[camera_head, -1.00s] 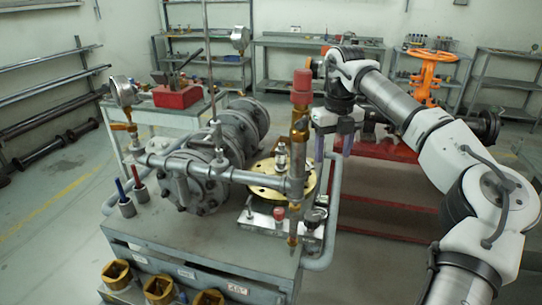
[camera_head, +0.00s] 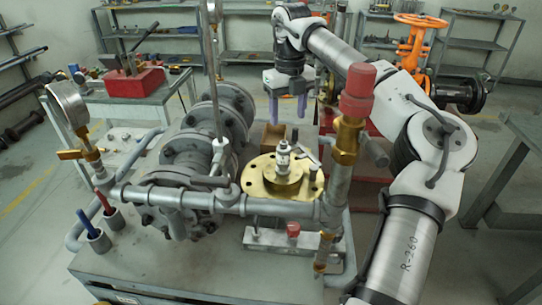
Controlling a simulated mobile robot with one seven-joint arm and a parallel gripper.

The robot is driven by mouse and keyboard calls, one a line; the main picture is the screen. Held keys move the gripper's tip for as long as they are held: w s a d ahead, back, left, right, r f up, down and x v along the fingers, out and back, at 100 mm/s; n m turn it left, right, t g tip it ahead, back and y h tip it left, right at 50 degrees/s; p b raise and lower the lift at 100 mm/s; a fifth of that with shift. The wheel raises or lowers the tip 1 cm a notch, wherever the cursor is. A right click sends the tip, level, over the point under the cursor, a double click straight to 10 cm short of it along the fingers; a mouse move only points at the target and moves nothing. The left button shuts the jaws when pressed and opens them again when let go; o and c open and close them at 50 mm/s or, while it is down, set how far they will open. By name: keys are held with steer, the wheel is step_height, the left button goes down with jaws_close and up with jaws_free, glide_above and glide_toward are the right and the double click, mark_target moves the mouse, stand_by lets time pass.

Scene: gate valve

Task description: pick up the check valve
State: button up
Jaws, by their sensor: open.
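I cannot tell for sure which part is the check valve. A small silver fitting (camera_head: 283,158) stands upright on a round brass flange (camera_head: 255,186) on the grey bench, and it may be the valve. My gripper (camera_head: 287,108) points down with its two purple fingers apart and nothing seen between them. In the picture it is above and behind the fitting, apart from it. A small brown block (camera_head: 271,137) stands just behind the flange, below my gripper.
A grey pipe (camera_head: 240,207) crosses in front of the flange. An upright pipe with a red cap (camera_head: 358,88) stands to its right, near my arm. Flanged grey pipework (camera_head: 185,160) and a gauge (camera_head: 67,104) are at left. An orange valve (camera_head: 412,45) stands at the back right.

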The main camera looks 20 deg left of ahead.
mark_target(285, 141)
steer(key=shift+w+a+f, duration=0.15)
steer(key=shift+w+a, duration=0.1)
steer(key=shift+a, duration=0.1)
step_height(285, 141, down, 8)
steer(key=shift+s+f+p, duration=0.1)
steer(key=shift+p, duration=0.7)
steer(key=f, duration=0.1)
steer(key=f+p, duration=0.2)
steer(key=f, duration=0.1)
steer(key=shift+s+f, duration=0.1)
steer(key=shift+s, duration=0.2)
steer(key=shift+f, duration=0.5)
steer(key=c, duration=1.2)
jaws_close()
step_height(285, 141, up, 10)
steer(key=shift+w+f+b, duration=0.1)
steer(key=shift+f+b, duration=0.05)
steer(key=shift+b, duration=1.05)
steer(key=shift+r+p, duration=1.85)
steer(key=shift+r, duration=0.6)
steer(key=shift+f, duration=0.1)
